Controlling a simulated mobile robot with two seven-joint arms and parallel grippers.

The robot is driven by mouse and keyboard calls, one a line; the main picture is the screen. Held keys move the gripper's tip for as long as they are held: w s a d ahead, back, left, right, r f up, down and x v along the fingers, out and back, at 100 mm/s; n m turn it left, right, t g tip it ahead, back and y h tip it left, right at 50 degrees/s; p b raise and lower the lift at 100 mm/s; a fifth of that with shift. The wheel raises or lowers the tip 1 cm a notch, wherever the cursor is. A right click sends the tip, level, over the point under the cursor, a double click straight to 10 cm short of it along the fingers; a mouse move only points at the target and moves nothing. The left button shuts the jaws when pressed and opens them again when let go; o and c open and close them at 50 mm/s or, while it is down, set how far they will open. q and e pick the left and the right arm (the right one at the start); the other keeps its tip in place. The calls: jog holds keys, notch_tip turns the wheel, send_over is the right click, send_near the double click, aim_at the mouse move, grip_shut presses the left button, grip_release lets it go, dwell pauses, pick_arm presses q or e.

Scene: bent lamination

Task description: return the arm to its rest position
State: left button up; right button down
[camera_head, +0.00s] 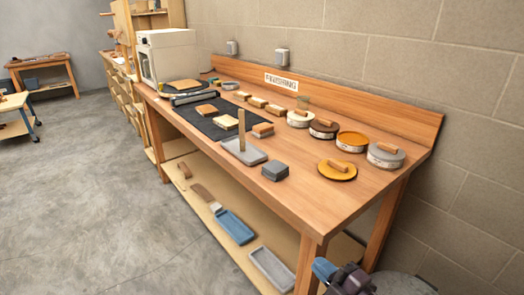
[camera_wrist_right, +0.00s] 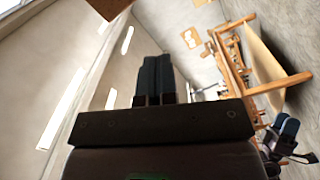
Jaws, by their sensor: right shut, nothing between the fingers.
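My right gripper (camera_wrist_right: 156,66) shows in the wrist view with its two dark fingers side by side and touching, with nothing between them. It is raised in free space, with walls and ceiling lights behind it.
The workbench holds a black mat (camera_head: 215,125), a grey tray with an upright stick (camera_head: 243,151), grey blocks (camera_head: 275,170) and several round tins with an orange lid (camera_head: 337,170). A lower shelf holds a blue tray (camera_head: 235,227). Open concrete floor (camera_head: 90,200) lies to the left.

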jog(key=s+d+f+m+g+h, duration=0.1)
jog(key=s+d+f+m+h, duration=0.2)
jog(key=s+d+f+m, duration=0.1)
jog(key=s+d+f+m+g+h+p, duration=0.1)
jog(key=s+d+f+m+h, duration=0.3)
jog(key=s+m, duration=0.4)
jog(key=s+d+f+m+g+h+p, duration=0.1)
jog(key=s+d+f+m+h, duration=0.3)
jog(key=s, duration=0.5)
notch_tip(320, 180, down, 3)
jog(key=d+m, duration=0.2)
jog(key=m, duration=0.1)
jog(key=shift+s+r+g, duration=0.15)
jog(key=shift+s+g, duration=0.15)
